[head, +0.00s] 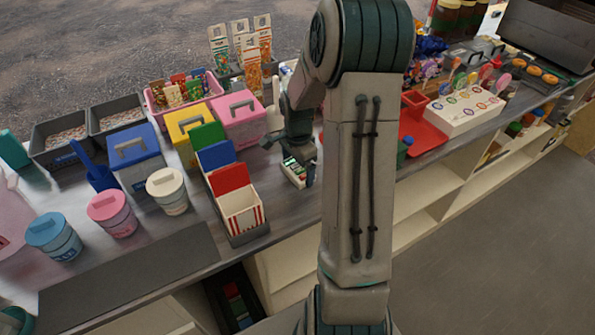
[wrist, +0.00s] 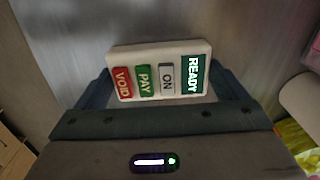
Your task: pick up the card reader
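The card reader (wrist: 160,72) is a small pale block with a dark green READY screen and red, green and grey keys. In the wrist view it lies between the two dark fingers of my gripper (wrist: 160,85), its long side spanning from one finger toward the other. In the head view the card reader (head: 294,173) lies on the counter just below my gripper (head: 289,158), partly hidden by it. The fingers stand apart on either side of the reader, very close to its ends. I see no clear grip on it.
Left of the reader stands a stepped holder (head: 235,190) with coloured cartons. A pink box (head: 239,118) is behind it. A red tray (head: 425,133) and a white lollipop stand (head: 465,112) are on the right. The counter in front of the reader is narrow and bare.

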